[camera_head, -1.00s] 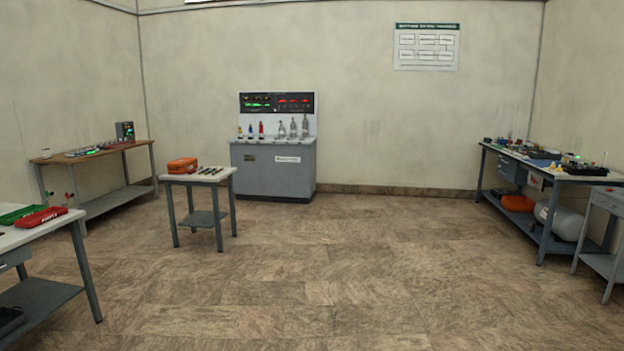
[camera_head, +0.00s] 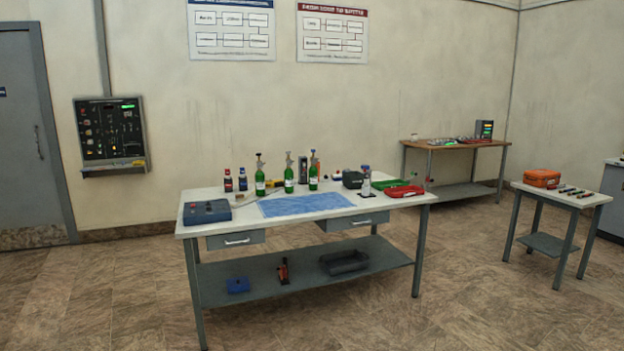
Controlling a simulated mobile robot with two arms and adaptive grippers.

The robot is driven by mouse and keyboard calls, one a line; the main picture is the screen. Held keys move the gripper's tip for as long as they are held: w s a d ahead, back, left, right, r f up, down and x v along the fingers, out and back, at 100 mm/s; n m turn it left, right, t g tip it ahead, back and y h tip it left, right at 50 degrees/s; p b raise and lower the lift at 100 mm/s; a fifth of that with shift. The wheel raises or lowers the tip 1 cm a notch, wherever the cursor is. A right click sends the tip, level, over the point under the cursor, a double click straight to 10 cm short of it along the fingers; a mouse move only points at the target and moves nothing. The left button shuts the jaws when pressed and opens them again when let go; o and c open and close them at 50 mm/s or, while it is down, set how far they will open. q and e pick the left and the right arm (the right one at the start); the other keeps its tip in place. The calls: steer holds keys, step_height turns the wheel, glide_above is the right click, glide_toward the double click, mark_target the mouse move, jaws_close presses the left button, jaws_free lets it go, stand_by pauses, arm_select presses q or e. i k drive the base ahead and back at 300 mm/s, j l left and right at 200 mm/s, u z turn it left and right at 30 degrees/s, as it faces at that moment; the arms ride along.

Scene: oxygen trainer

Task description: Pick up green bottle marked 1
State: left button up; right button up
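Three green bottles stand upright in a row near the back of a white-topped workbench (camera_head: 400,203), behind a blue mat (camera_head: 305,204). They are the left green bottle (camera_head: 260,183), the middle green bottle (camera_head: 289,180) and the right green bottle (camera_head: 313,178). Each has a pale label and a valve on top. The markings are too small to read, so I cannot tell which is marked 1. Neither of my grippers is in view.
The bench also holds a grey-blue case (camera_head: 207,212), small dark bottles (camera_head: 228,181) and a red tray (camera_head: 404,191). A small table with an orange case (camera_head: 542,178) stands to the right. The floor in front of the bench is clear.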

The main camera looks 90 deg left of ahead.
mark_target(260, 177)
steer(key=j+u, duration=0.6)
steer(key=u, duration=0.2)
steer(key=j+u, duration=0.65)
steer(key=u, duration=0.2)
steer(key=i+j+u, duration=0.15)
steer(key=u, duration=0.25)
steer(key=i+j+u, duration=0.5)
steer(key=i+j, duration=0.95)
steer(key=j, duration=0.15)
